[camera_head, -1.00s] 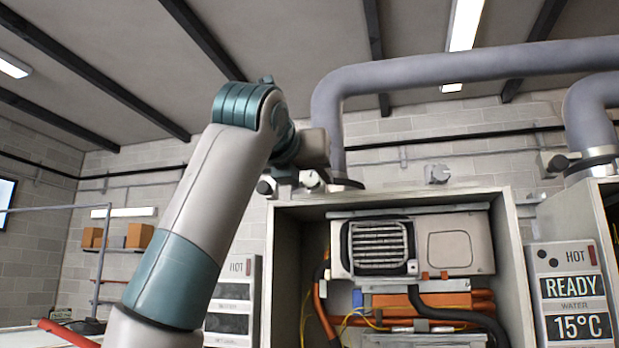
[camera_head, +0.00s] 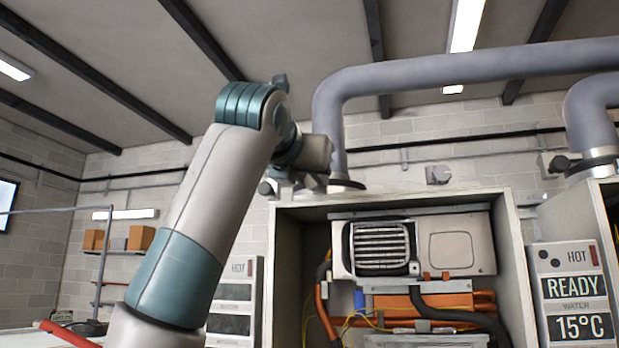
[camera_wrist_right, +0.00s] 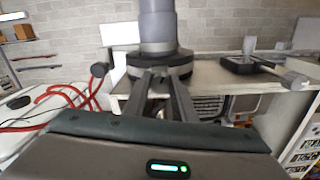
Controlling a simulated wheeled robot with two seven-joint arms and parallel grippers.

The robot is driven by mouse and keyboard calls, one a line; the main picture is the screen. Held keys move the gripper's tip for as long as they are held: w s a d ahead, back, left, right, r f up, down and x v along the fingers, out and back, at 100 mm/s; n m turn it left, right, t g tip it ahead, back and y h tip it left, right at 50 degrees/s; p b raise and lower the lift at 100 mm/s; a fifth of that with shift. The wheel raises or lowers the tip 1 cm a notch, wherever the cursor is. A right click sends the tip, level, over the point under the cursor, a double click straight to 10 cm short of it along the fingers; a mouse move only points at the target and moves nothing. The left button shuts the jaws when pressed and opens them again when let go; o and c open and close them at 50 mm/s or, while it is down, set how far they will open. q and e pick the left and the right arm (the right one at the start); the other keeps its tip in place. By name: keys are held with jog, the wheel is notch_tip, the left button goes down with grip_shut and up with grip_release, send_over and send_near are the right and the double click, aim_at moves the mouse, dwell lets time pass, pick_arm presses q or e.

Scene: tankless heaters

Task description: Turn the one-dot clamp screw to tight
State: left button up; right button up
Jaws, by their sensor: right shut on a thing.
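My right gripper (camera_head: 316,182) is at the pipe clamp (camera_head: 345,184) on top of the middle heater cabinet, and its arm covers part of that cabinet's left side. In the right wrist view, the gripper's two fingers (camera_wrist_right: 161,74) close together at the front of the dark clamp collar (camera_wrist_right: 160,62) around the grey pipe. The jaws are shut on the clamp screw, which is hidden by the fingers. The dots on this heater's label are behind my arm, so I cannot read them. My left gripper is out of view.
The middle cabinet (camera_head: 512,260) is open, with a burner unit (camera_head: 460,250), orange pipes and hoses inside. Right of it, a panel (camera_head: 570,295) reads HOT, READY, 15°C and has dots. Another clamped pipe (camera_head: 590,115) stands above. Red hoses (camera_wrist_right: 75,98) lie left in the wrist view.

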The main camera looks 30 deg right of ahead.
jog(key=shift+s+d+f+m, duration=0.1)
jog(key=shift+m, duration=8.6)
jog(key=o, duration=1)
jog(key=shift+o, duration=0.2)
jog(key=shift+f, duration=0.1)
